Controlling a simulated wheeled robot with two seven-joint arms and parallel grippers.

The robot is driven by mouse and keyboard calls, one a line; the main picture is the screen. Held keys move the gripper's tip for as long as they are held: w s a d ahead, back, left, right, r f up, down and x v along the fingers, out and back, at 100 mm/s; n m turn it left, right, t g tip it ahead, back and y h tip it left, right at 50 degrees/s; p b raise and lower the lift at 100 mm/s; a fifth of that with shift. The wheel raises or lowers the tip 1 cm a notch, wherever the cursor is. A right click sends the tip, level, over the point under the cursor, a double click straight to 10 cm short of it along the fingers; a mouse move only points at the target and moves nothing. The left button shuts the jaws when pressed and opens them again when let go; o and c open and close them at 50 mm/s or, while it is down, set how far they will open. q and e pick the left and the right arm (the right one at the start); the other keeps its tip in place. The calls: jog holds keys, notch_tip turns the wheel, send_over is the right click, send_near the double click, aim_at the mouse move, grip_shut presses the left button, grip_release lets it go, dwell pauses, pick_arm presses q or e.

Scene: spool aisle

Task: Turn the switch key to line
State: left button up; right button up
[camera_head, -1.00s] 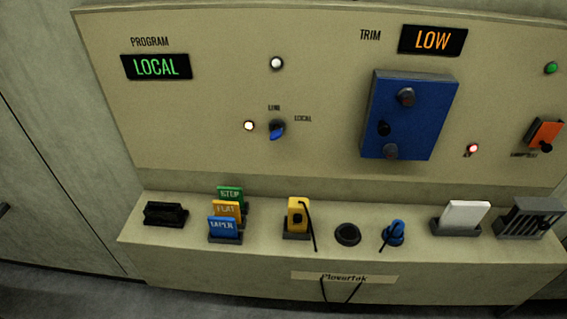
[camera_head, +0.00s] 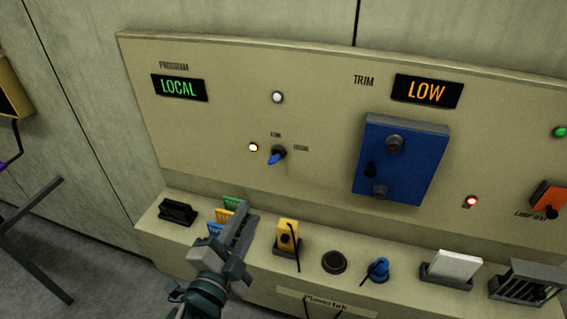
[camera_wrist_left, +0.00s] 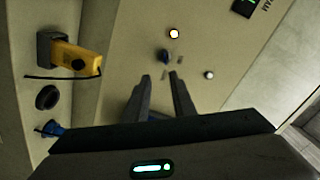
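The switch key (camera_head: 277,156) is a blue handle on a dark round switch in the upright beige panel. In the head view its blue end points down and left. LINE is printed above it and LOCAL to its right. The program display (camera_head: 179,88) reads LOCAL in green. My left gripper (camera_head: 246,212) is below and left of the key in the head view, in front of the shelf cards. In the left wrist view its two fingers (camera_wrist_left: 160,77) stand apart with nothing between them; the key (camera_wrist_left: 164,57) shows beyond the tips. My right gripper is not in view.
A lit white lamp (camera_head: 253,147) is left of the key. A blue box (camera_head: 400,160) projects from the panel at right. The shelf below holds coloured cards (camera_head: 232,203), a yellow device (camera_head: 287,236) and a blue plug (camera_head: 378,270). The panel around the key is clear.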

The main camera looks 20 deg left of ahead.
pick_arm(q)
jog(key=r, duration=0.1)
jog(key=p, duration=0.3)
send_near(272, 163)
jog(key=w, duration=0.8)
jog(key=shift+w+d+f, duration=0.1)
jog(key=shift+w+f, duration=0.15)
jog(key=shift+w, duration=0.45)
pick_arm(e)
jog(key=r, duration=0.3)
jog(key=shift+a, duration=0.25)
pick_arm(q)
grip_shut()
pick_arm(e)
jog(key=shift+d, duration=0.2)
